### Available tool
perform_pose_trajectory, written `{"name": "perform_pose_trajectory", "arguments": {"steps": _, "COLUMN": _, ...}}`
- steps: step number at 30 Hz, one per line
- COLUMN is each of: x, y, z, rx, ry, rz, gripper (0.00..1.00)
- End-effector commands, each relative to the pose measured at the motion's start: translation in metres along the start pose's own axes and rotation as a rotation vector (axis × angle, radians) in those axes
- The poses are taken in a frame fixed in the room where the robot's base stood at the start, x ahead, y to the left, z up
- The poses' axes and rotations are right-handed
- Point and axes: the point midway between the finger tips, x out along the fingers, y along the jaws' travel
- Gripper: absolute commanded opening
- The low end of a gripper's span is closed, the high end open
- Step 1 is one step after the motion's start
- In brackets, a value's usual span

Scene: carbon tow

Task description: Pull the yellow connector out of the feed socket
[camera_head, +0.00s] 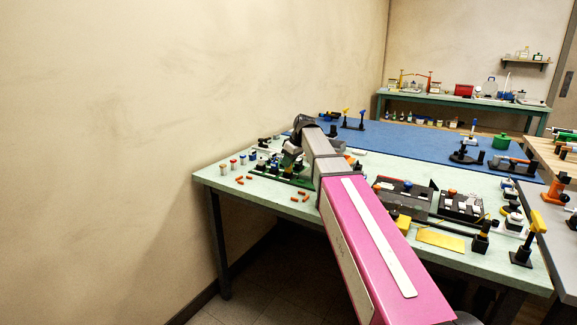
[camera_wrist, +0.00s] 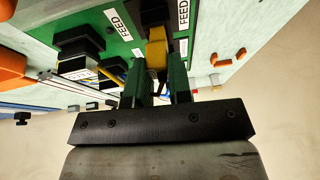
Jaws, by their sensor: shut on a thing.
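The yellow connector (camera_wrist: 156,52) shows in the wrist view between the two dark green fingers of my gripper (camera_wrist: 157,74), which is shut on it. The connector's far end meets the dark feed socket (camera_wrist: 154,14) on a green board (camera_wrist: 90,20); I cannot tell how deep it sits. White FEED labels (camera_wrist: 118,22) flank the socket. In the head view my gripper (camera_head: 292,150) is over the green board (camera_head: 285,176) at the table's left; my arm hides the connector there.
On the pale green table (camera_head: 235,200) lie orange pieces (camera_head: 301,196) and small capped jars (camera_head: 233,163) near the board. A blue mat (camera_head: 400,138) spreads behind. Dark fixtures (camera_head: 461,205) and a yellow plate (camera_head: 440,240) stand to the right. A bare wall is on the left.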

Motion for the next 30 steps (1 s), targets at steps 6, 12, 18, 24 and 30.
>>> {"name": "perform_pose_trajectory", "arguments": {"steps": 6, "x": -0.031, "y": -0.007, "z": -0.014, "rx": -0.003, "ry": 0.001, "rz": 0.001, "gripper": 0.00}}
{"name": "perform_pose_trajectory", "arguments": {"steps": 12, "x": -0.047, "y": -0.055, "z": -0.033, "rx": -0.004, "ry": 0.001, "rz": 0.000, "gripper": 0.00}}
{"name": "perform_pose_trajectory", "arguments": {"steps": 18, "x": -0.062, "y": -0.091, "z": -0.050, "rx": -0.003, "ry": 0.000, "rz": 0.000, "gripper": 0.00}}
{"name": "perform_pose_trajectory", "arguments": {"steps": 24, "x": -0.070, "y": -0.112, "z": -0.060, "rx": -0.001, "ry": 0.000, "rz": 0.000, "gripper": 0.00}}
{"name": "perform_pose_trajectory", "arguments": {"steps": 30, "x": -0.079, "y": -0.118, "z": -0.066, "rx": 0.000, "ry": 0.000, "rz": 0.000, "gripper": 0.00}}
